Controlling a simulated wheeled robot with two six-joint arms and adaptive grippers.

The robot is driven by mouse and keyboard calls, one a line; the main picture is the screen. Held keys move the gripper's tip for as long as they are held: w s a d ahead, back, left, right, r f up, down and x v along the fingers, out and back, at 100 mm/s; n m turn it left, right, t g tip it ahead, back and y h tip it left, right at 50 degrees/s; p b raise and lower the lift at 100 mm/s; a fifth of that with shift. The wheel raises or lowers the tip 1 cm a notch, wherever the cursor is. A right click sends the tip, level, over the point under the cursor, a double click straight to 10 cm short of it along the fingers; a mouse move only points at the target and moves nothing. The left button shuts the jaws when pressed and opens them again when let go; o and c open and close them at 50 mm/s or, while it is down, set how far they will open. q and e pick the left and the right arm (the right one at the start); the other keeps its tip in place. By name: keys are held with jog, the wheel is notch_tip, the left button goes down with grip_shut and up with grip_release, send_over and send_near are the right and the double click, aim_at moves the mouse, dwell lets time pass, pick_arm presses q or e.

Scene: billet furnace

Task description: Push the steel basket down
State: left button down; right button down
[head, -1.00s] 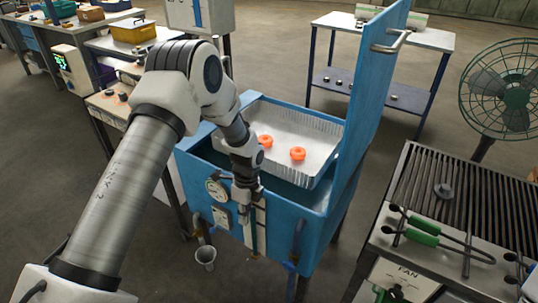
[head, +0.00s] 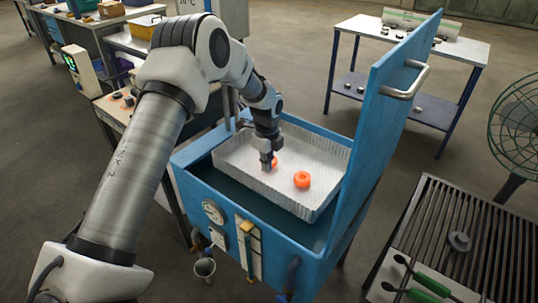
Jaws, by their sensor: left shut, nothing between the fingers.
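The steel basket (head: 238,150) is a pale, shallow tray inside the blue tank (head: 205,195), above its dark interior. My right gripper is not in view.
The tank's blue lid (head: 385,130) stands open on the right with a metal handle (head: 405,82). A slatted rack (head: 465,240) with green-handled tongs (head: 425,297) is at the lower right. A green fan (head: 518,125) stands at the right edge.

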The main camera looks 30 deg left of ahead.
aim_at(268, 183)
pick_arm(q)
jog(key=f, duration=0.2)
jog(key=f+p, duration=0.1)
jog(key=f, duration=0.4)
jog(key=shift+w+f, duration=0.2)
jog(key=shift+w, duration=0.15)
jog(key=shift+s+f+p, duration=0.1)
jog(key=shift+f+p, duration=0.2)
jog(key=shift+f, duration=0.6)
